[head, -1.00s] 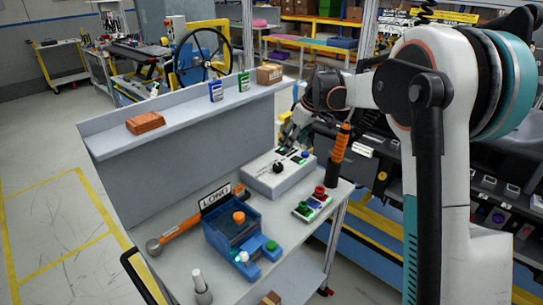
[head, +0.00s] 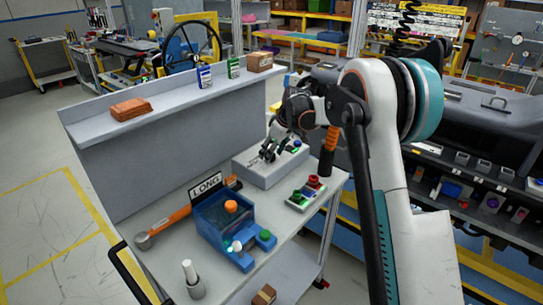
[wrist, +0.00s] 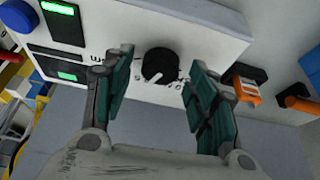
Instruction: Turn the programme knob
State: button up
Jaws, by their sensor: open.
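The programme knob (wrist: 160,66) is a round black dial with a white pointer mark on the face of a light grey module (wrist: 205,30). In the wrist view it sits between the fingertips of my gripper (wrist: 158,82), which is open with teal pads on both sides of the knob. A gap shows between each pad and the knob. In the head view my gripper (head: 271,150) is over the grey module (head: 265,175) on the bench, and it hides most of the knob there. Two green displays (wrist: 60,8) show on the module's face in the wrist view.
A blue fixture (head: 222,218), an orange-handled hammer (head: 170,220) and a white-topped bottle (head: 190,278) share the bench. An orange-handled tool (head: 330,148) stands near my arm.

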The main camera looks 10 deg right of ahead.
jog(key=shift+w+a+f, duration=0.1)
jog(key=shift+w+f, duration=0.05)
jog(key=shift+f, duration=0.2)
jog(key=shift+c, duration=0.6)
jog(key=c, duration=0.9)
jog(key=shift+m, duration=0.3)
jog(key=m+h+p, duration=0.1)
jog(key=m, duration=0.1)
jog(key=shift+a+r+m+t, duration=0.1)
jog(key=shift+m+t, duration=0.2)
jog(key=shift+m+h+p, duration=0.65)
jog(key=shift+m+h, duration=0.25)
jog(key=shift+m, duration=1.3)
